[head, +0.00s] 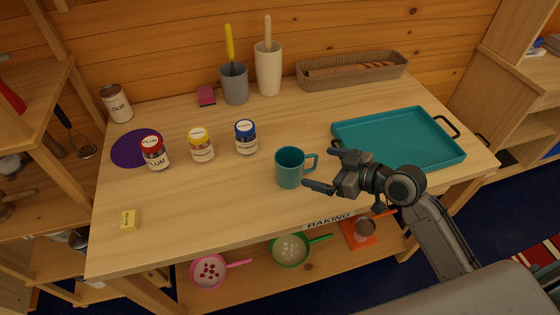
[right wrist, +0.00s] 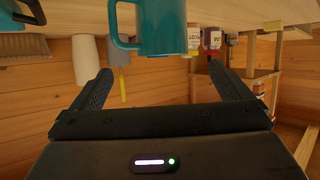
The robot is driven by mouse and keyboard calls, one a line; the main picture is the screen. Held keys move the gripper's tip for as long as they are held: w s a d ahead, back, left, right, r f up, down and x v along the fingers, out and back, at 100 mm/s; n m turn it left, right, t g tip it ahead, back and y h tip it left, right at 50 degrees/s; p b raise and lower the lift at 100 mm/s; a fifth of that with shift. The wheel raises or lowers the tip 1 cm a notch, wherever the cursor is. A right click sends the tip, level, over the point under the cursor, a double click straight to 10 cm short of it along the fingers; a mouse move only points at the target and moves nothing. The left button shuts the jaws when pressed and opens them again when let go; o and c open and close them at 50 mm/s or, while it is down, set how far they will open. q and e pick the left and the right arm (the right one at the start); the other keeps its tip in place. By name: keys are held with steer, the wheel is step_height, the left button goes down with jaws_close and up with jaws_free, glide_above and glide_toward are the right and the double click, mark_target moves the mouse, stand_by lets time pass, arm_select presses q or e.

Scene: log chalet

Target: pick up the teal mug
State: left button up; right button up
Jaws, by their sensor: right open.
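The teal mug (head: 289,168) stands upright near the middle of the wooden table in the head view, its handle toward the right. My right gripper (head: 318,169) is open and empty at the mug's right, close to the handle side. In the right wrist view the mug (right wrist: 160,27) shows large, upside down, just beyond and between the spread fingers (right wrist: 160,80). I cannot tell whether a finger touches it. My left gripper is in neither view.
A teal tray (head: 398,138) lies right of the mug, behind my right arm. Jars with blue (head: 245,138), yellow (head: 200,145) and red (head: 154,153) lids stand to the left. Grey and cream holders and a bread basket (head: 352,70) line the back. The front left is mostly clear.

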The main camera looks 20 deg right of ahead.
mark_target(293, 158)
steer(key=x, duration=0.1)
steer(key=p+x, duration=0.1)
steer(key=x, duration=0.2)
steer(key=shift+w+a+r, duration=0.15)
steer(key=shift+w+a, duration=0.15)
steer(key=shift+w, duration=0.1)
steer(key=shift+w+a+p, duration=0.2)
steer(key=shift+p, duration=0.15)
steer(key=p+x, duration=0.2)
steer(key=x, duration=0.2)
steer(key=shift+w+a+p, duration=0.2)
steer(key=shift+a+p, duration=0.1)
steer(key=shift+a, duration=0.15)
steer(key=shift+w+f, duration=0.15)
steer(key=shift+f, duration=0.1)
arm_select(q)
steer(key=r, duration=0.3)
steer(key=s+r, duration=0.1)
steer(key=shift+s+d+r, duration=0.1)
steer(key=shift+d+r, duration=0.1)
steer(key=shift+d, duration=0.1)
arm_select(e)
steer(key=c, duration=1.3)
steer(key=shift+o, duration=0.2)
steer(key=shift+r, duration=0.1)
